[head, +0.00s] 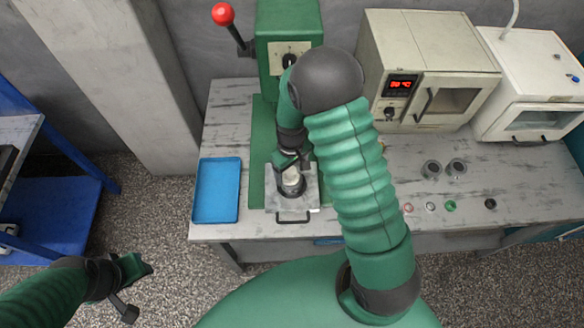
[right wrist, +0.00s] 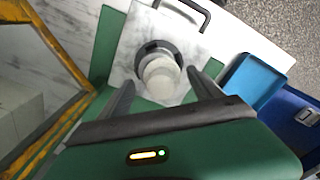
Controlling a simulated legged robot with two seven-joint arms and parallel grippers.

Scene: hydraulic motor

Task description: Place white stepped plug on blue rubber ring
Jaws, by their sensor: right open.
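The white stepped plug (head: 291,183) stands in the dark round opening of a light metal block on the bench. In the right wrist view the plug (right wrist: 160,76) shows as a pale round top with a dark ring around part of it. My right gripper (head: 290,166) is just above it, open, with one finger on each side of the plug in the right wrist view (right wrist: 158,92); the fingers look apart from it. No blue rubber ring can be made out. My left gripper (head: 138,288) is open and empty, low at the left, off the bench.
The metal block (head: 277,200) has a black front handle and sits before a green press (head: 290,25) with a red-knobbed lever. An empty blue tray (head: 218,190) lies left. Two grey cups (head: 444,168) and several small rings or caps lie right. Ovens stand behind.

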